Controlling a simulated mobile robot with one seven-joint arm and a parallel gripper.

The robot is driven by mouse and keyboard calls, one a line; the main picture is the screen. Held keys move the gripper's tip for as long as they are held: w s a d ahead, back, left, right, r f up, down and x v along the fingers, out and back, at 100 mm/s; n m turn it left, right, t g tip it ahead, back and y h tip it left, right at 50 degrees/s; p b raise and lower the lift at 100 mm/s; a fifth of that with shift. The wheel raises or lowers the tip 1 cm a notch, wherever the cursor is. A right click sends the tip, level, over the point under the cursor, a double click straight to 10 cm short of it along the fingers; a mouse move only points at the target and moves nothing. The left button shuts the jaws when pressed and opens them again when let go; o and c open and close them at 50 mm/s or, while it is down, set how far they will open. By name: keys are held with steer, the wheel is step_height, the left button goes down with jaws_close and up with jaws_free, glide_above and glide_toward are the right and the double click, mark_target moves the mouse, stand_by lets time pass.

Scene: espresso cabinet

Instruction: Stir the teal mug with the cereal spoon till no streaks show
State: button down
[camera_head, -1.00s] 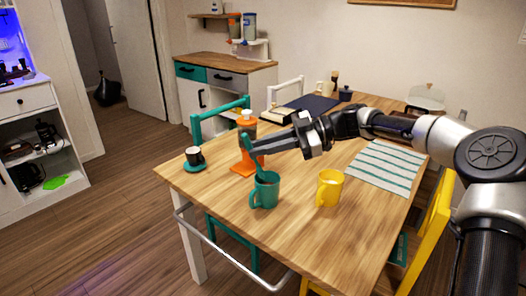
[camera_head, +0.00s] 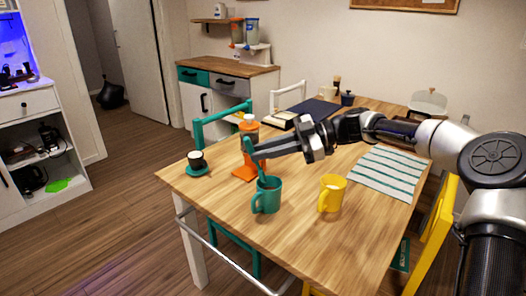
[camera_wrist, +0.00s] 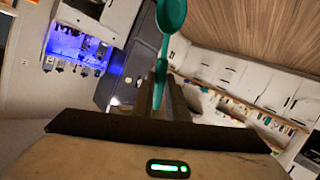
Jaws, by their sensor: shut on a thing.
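The teal mug (camera_head: 266,198) stands upright near the front of the wooden table, handle to the left. My gripper (camera_head: 254,151) is above it, shut on the teal spoon (camera_head: 247,145). The spoon is tilted, its upper end above my fingers to the left and its lower part running down to the mug's opening. In the wrist view the spoon (camera_wrist: 161,78) runs up from between the fingers, with a rounded bowl-like end at the top edge. The spoon's lower tip and the mug's contents are hidden, so streaks cannot be seen.
A yellow mug (camera_head: 332,193) stands right of the teal mug. A striped mat (camera_head: 380,168) lies at right. The front tabletop is clear.

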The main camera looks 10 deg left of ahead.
steer(key=shift+r+p, duration=0.9)
steer(key=shift+r, duration=1.55)
